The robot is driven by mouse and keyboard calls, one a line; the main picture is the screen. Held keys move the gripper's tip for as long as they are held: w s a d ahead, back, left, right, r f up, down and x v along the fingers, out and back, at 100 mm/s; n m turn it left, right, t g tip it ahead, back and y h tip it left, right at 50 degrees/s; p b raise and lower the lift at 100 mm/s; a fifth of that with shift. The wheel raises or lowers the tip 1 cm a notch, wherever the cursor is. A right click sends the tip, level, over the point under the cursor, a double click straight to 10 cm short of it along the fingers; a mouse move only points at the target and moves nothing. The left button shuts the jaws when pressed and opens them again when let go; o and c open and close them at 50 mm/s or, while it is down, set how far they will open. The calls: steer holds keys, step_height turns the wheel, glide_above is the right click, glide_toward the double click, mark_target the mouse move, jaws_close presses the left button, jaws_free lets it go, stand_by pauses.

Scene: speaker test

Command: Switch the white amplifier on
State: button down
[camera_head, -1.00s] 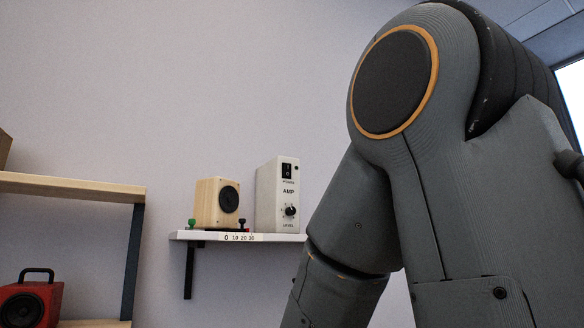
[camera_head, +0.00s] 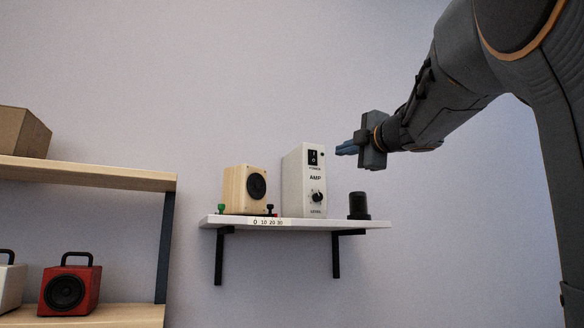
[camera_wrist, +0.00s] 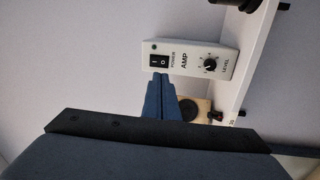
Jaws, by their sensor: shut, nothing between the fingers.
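The white amplifier (camera_head: 293,182) stands upright on the white wall shelf (camera_head: 340,224). Its front has a black power rocker switch (camera_head: 313,157) at the top and a black level knob (camera_head: 317,196) below. In the wrist view the amplifier (camera_wrist: 190,60) lies sideways, with the switch (camera_wrist: 159,61) just beyond my fingertips. My gripper (camera_head: 342,149) is shut and empty, to the right of the amplifier's top at about switch height. Its blue fingers also show in the wrist view (camera_wrist: 158,80). They look apart from the switch. I cannot tell which way the rocker is pressed.
A wooden speaker (camera_head: 245,189) stands left of the amplifier, with green and black terminals by it. A black cylinder (camera_head: 358,205) stands on the shelf's right end. At left, a wooden rack (camera_head: 95,173) holds a cardboard box (camera_head: 22,132) and a red speaker (camera_head: 70,285).

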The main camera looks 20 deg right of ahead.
mark_target(314, 153)
steer(key=shift+s+a+r+n, duration=0.2)
steer(key=shift+s+r+n, duration=0.45)
steer(key=shift+r, duration=0.1)
steer(key=shift+w, duration=0.1)
steer(key=w+p, duration=0.1)
steer(key=w, duration=0.3)
steer(key=w+r+p, duration=0.1)
steer(key=w, duration=0.4)
steer(key=w+r+p, duration=0.1)
steer(key=w+p, duration=0.1)
steer(key=w, duration=0.2)
steer(key=shift+w+a, duration=0.2)
steer(key=shift+w, duration=0.2)
